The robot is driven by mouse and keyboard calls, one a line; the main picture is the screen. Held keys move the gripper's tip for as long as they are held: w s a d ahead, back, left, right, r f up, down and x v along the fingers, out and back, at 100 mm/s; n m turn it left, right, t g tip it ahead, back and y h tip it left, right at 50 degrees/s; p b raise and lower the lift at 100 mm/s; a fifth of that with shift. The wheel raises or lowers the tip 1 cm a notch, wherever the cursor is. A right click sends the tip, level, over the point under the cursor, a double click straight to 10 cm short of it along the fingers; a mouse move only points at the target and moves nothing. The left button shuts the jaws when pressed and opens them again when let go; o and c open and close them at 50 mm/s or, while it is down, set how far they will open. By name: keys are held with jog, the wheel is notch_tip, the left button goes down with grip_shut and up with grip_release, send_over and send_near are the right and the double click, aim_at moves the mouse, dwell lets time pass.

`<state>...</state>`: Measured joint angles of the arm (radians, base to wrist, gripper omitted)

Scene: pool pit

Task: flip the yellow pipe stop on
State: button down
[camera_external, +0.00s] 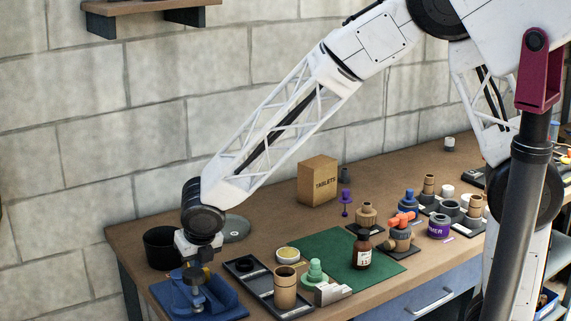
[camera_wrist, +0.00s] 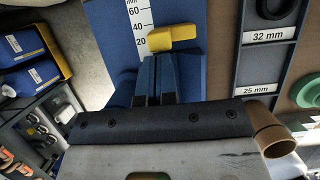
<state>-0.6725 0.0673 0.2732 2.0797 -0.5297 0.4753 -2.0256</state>
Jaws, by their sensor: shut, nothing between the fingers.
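The yellow pipe stop (camera_wrist: 172,38) shows in the wrist view as an L-shaped yellow piece beside a white millimetre scale on the blue fixture (camera_wrist: 193,14). In the external view the blue fixture (camera_external: 232,309) lies at the table's front left corner, and I cannot make out the stop behind my gripper. My gripper (camera_external: 196,305) points down over the fixture. In the wrist view my gripper (camera_wrist: 158,57) is shut and empty, its fingertips right beside the stop's near edge. I cannot tell whether they touch it.
A grey tray (camera_external: 238,273) marked 32 mm and 25 mm in the wrist view lies right of the fixture, with a tan pipe (camera_external: 285,288) at it. A black bin (camera_external: 160,248) stands behind. A green mat (camera_external: 325,250), brown bottle (camera_external: 361,252) and box (camera_external: 318,181) lie farther right.

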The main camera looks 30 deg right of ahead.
jog(key=shift+w, duration=2.8)
jog(key=shift+s+f, duration=0.1)
jog(key=shift+s, duration=0.6)
jog(key=s, duration=0.3)
jog(key=v, duration=1)
jog(key=shift+w+r, duration=0.15)
jog(key=shift+r, duration=0.05)
jog(key=shift+s+d, duration=0.1)
jog(key=shift+s, duration=2.75)
jog(key=shift+w+f, duration=0.1)
jog(key=shift+f, duration=0.1)
